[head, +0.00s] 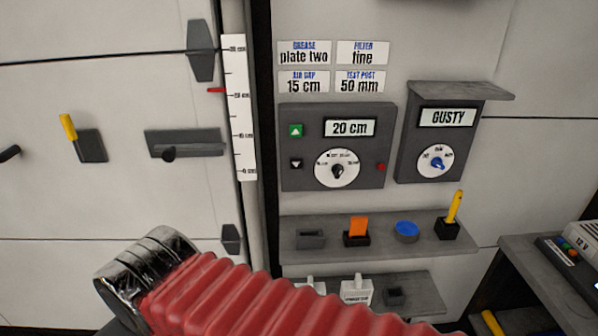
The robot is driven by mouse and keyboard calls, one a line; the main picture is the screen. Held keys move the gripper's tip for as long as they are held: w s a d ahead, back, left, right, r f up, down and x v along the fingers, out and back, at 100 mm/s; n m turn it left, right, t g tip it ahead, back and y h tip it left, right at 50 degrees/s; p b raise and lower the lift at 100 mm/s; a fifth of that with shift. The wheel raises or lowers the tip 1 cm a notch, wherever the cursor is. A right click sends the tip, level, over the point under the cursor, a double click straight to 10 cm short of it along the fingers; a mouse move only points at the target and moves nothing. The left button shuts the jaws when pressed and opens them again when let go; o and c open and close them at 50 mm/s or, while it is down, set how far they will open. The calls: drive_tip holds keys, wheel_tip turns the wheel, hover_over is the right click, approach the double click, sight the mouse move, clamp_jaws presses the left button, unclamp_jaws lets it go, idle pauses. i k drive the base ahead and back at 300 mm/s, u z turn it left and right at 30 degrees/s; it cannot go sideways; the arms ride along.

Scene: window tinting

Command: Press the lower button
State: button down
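The panel display (349,128) reads 20 cm. A round white dial (323,170) with a dark knob is right of the lower button, and a small red light or button (381,168) is further right. My arm, with red bellows and a silvery joint, crosses the bottom. My gripper's fingers are not visible.
A hooded unit (408,165) reading GUSTY is to the right. Below the panel, a shelf (290,265) holds an orange piece (358,228), a blue disc (406,229) and a yellow-handled tool (454,206). A vertical ruler (239,120) is on the left. Nothing covers the panel's front.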

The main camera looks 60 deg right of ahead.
sight(297, 163)
drive_tip(key=z, duration=0.05)
drive_tip(key=k, duration=1.25)
drive_tip(key=u, duration=0.35)
drive_tip(key=i, duration=1)
drive_tip(key=u, duration=0.05)
